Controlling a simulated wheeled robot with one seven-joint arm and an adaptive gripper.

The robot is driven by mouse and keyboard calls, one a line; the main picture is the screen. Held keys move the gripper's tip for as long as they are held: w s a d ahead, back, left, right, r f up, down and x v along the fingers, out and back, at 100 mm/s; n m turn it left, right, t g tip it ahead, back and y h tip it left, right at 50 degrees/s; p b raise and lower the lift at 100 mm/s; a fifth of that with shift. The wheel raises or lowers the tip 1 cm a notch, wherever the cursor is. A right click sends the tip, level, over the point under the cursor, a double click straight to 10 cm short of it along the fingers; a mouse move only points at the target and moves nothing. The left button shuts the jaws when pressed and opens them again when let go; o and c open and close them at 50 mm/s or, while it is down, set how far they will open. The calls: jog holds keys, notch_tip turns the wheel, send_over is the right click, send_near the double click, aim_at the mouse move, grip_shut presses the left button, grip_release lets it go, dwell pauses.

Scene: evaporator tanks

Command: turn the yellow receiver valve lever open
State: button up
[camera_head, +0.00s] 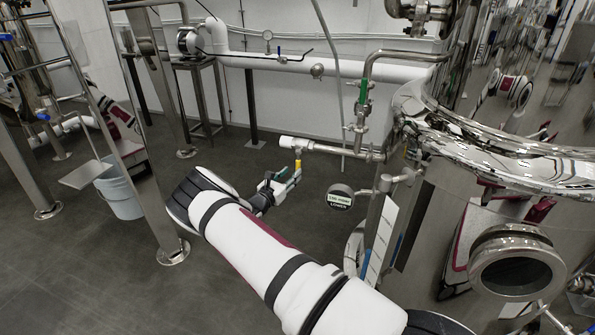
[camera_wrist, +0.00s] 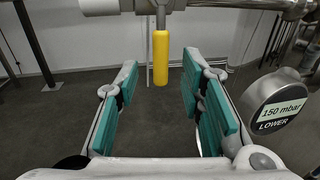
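The yellow lever (camera_wrist: 161,58) hangs straight down from a horizontal steel pipe in the wrist view. In the head view the yellow lever (camera_head: 298,165) is a small strip under the pipe, partly hidden by my gripper. My gripper (camera_wrist: 160,92) is open, with teal pads on both fingers. The lever appears between the fingertips or just beyond them, with a gap on each side; contact is not visible. In the head view my gripper (camera_head: 283,184) reaches toward the lever from the lower left.
A round gauge marked "150 mbar LOWER" (camera_wrist: 278,108) is close to the right of my gripper. A green-handled valve (camera_head: 362,91) is on the pipe above. The large steel tank (camera_head: 450,200) stands to the right.

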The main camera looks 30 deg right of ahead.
aim_at(297, 168)
jog(key=b+x, duration=0.1)
jog(key=x, duration=0.5)
jog(key=shift+b, duration=0.3)
grip_shut()
